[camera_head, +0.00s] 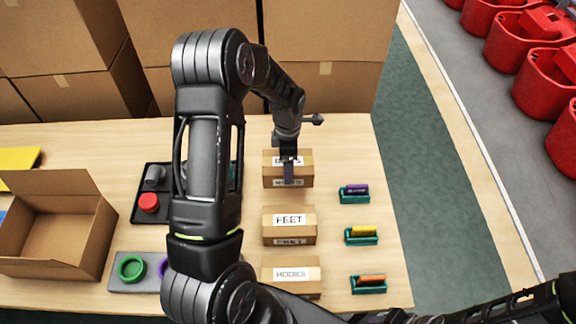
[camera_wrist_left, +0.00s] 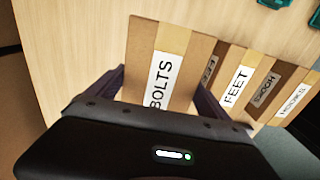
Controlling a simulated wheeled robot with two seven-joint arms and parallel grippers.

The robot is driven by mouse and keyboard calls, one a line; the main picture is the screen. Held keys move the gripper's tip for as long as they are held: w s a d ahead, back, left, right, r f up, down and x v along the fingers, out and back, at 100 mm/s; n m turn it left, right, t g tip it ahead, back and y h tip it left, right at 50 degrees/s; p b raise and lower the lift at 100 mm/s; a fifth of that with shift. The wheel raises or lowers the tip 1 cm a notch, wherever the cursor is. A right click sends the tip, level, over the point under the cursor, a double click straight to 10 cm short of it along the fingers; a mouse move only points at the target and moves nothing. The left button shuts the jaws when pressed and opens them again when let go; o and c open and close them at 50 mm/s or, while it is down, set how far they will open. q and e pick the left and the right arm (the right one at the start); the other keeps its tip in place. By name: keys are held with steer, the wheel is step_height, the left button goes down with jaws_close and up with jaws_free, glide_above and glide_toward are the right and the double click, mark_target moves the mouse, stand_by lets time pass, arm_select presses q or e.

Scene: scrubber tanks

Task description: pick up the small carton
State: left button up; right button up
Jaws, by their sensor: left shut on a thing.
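Three small brown cartons with white labels stand in a column on the wooden table. The far one, labelled BOLTS (camera_head: 301,181), is between the fingers of my left gripper (camera_head: 288,162); the gripper partly covers its top label. In the left wrist view the BOLTS carton (camera_wrist_left: 178,62) sits between the two dark fingers of my left gripper (camera_wrist_left: 172,92), which is shut on it. I cannot tell whether it touches the table. The FEET carton (camera_head: 289,228) and the nearest carton, labelled HOOKS (camera_head: 291,288), stand apart in front of it. My right gripper is not in view.
An open brown box (camera_head: 62,262) stands at left. A black tray (camera_head: 138,211) and a grey tray with rings (camera_head: 120,284) lie beside it, partly behind my arm. Teal holders (camera_head: 354,198) line the right side. Large boxes (camera_head: 327,60) stand behind.

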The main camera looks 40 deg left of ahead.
arm_select(q)
step_height(320, 180, up, 4)
steer(key=shift+f+p, duration=0.25)
steer(key=shift+p, duration=0.3)
steer(key=shift+d+f, duration=0.1)
